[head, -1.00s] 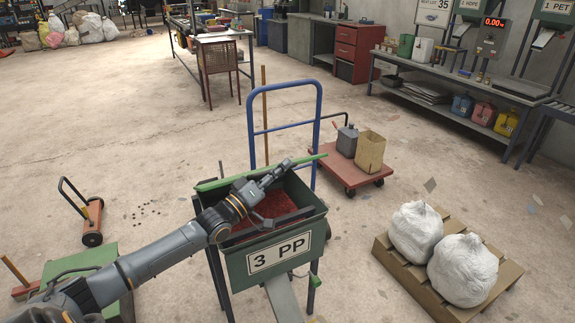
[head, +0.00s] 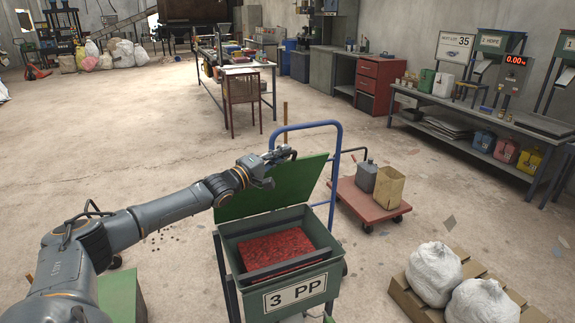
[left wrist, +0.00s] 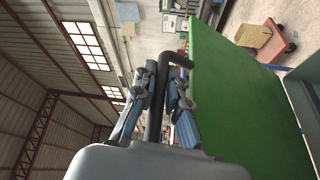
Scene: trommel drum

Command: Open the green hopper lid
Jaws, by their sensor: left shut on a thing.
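The green hopper lid (head: 275,188) stands raised at the back edge of the green hopper (head: 297,298) labelled 3 PP, its broad face showing. The hopper's mouth is uncovered, with red flakes (head: 275,251) inside. My left gripper (head: 281,155) is at the lid's upper edge, shut on the dark lid handle. In the left wrist view, the lid (left wrist: 235,95) fills the right side. The bent black handle (left wrist: 154,118) passes between the two fingers of my left gripper (left wrist: 163,92). My right gripper is not in view.
A blue-framed trolley (head: 337,165) stands just behind the hopper. A red cart (head: 368,204) with two containers is behind right. A pallet (head: 408,300) with white sacks is at front right. The floor on the left is mostly clear.

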